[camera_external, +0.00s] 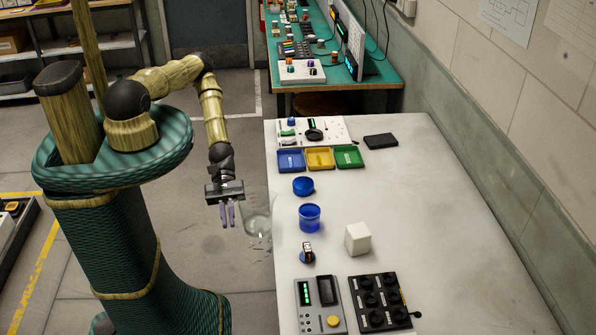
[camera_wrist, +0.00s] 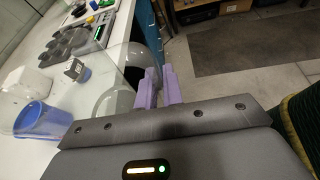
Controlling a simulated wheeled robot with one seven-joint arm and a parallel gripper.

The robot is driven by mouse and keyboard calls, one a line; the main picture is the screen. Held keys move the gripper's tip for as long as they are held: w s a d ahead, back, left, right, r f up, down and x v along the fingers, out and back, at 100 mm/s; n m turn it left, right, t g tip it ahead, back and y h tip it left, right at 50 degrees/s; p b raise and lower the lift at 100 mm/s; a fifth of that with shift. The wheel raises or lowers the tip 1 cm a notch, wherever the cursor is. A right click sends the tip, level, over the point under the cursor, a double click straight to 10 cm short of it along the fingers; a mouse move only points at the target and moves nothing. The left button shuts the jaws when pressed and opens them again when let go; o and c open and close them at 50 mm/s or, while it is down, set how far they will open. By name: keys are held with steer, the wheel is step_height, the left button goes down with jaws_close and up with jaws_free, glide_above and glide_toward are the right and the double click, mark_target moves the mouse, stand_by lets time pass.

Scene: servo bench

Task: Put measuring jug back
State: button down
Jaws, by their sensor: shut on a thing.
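The measuring jug (camera_external: 257,218) is clear glass-like and hard to make out against the floor. It is in the air beside the left edge of the white table (camera_external: 440,230). My gripper (camera_external: 228,215), with purple fingers, is shut on the jug's left side in the external view. In the wrist view my gripper (camera_wrist: 158,90) has its fingers close together, with the jug's transparent wall (camera_wrist: 115,100) to their left. Exactly which part of the jug the fingers grip is unclear.
On the table stand a blue cup (camera_external: 309,220), a blue round dish (camera_external: 303,187), a white block (camera_external: 357,239) and a small dark item (camera_external: 307,253). Coloured trays (camera_external: 320,168) lie behind; a display device (camera_external: 319,308) and black tray (camera_external: 379,302) lie in front. The table's right side is clear.

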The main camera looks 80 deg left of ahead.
mark_target(248, 198)
steer(key=shift+n+t, duration=0.7)
steer(key=shift+t, duration=0.2)
steer(key=w+r, duration=0.1)
steer(key=w, duration=0.1)
steer(key=w+a+r+p, duration=0.1)
steer(key=w+r, duration=0.1)
steer(key=w+a+r, duration=0.1)
steer(key=w+r, duration=0.1)
steer(key=shift+r+p, duration=0.15)
steer(key=shift+p, duration=0.25)
steer(key=w+a+r+n+t+y+b, duration=0.1)
steer(key=w+b, duration=0.3)
steer(key=w, duration=0.5)
steer(key=w+a+r+n+t+y+b, duration=0.1)
steer(key=w+a+n+t+b, duration=0.1)
steer(key=w, duration=0.8)
steer(key=w+a+r+n+t+y+b, duration=0.1)
steer(key=w+a+n+t+b, duration=0.1)
steer(key=w+b, duration=0.4)
steer(key=w+n+t, duration=0.1)
steer(key=w, duration=0.3)
steer(key=shift+r+y, duration=0.3)
steer(key=shift+y, duration=0.1)
steer(key=shift+a, duration=0.1)
steer(key=shift+f+p, duration=0.4)
steer(key=shift+f, duration=2.55)
steer(key=shift+f+p, duration=0.5)
steer(key=shift+f, duration=1.6)
steer(key=shift+f, duration=0.15)
